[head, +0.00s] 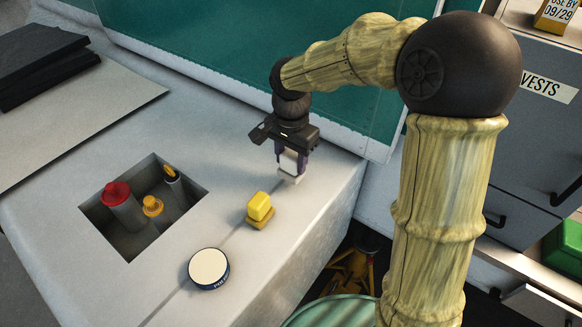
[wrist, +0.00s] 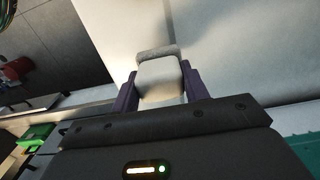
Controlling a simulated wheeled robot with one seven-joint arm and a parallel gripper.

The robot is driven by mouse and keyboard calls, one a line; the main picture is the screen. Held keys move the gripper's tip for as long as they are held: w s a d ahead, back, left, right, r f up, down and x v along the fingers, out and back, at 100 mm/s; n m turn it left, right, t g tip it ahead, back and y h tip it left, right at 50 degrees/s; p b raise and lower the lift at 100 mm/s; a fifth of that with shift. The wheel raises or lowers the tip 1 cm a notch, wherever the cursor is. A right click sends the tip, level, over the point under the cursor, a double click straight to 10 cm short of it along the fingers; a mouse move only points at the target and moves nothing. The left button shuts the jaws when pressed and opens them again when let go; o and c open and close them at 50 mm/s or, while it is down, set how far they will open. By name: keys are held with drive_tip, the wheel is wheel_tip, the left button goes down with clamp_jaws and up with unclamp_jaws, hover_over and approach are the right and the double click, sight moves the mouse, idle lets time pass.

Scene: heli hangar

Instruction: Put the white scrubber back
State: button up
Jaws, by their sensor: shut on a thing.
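The white scrubber (head: 290,171) is a small pale block in my gripper, near the right end of the grey counter in the head view. In the wrist view the white scrubber (wrist: 160,78) sits between the two purple fingers, with a greyer pad along its far edge. My gripper (head: 290,160) is shut on it and points down at the counter. Whether the scrubber touches the counter I cannot tell. A yellow scrubber (head: 259,208) of similar shape stands on the counter, nearer the camera and left of my gripper.
A round white-topped tin (head: 209,268) stands near the counter's front. A recessed bin (head: 130,250) at left holds a red-capped container (head: 118,197) and yellow-topped items. A green wall panel (head: 220,60) rises behind. The counter (head: 225,170) drops off at its right edge.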

sight(291, 169)
drive_tip(key=shift+f+p, duration=0.4)
drive_tip(key=shift+f, duration=1.5)
drive_tip(key=o, duration=1)
drive_tip(key=shift+o, duration=0.2)
drive_tip(key=shift+r, duration=0.1)
wheel_tip(291, 169, up, 12)
drive_tip(key=shift+f+b, duration=0.1)
drive_tip(key=shift+b, duration=0.7)
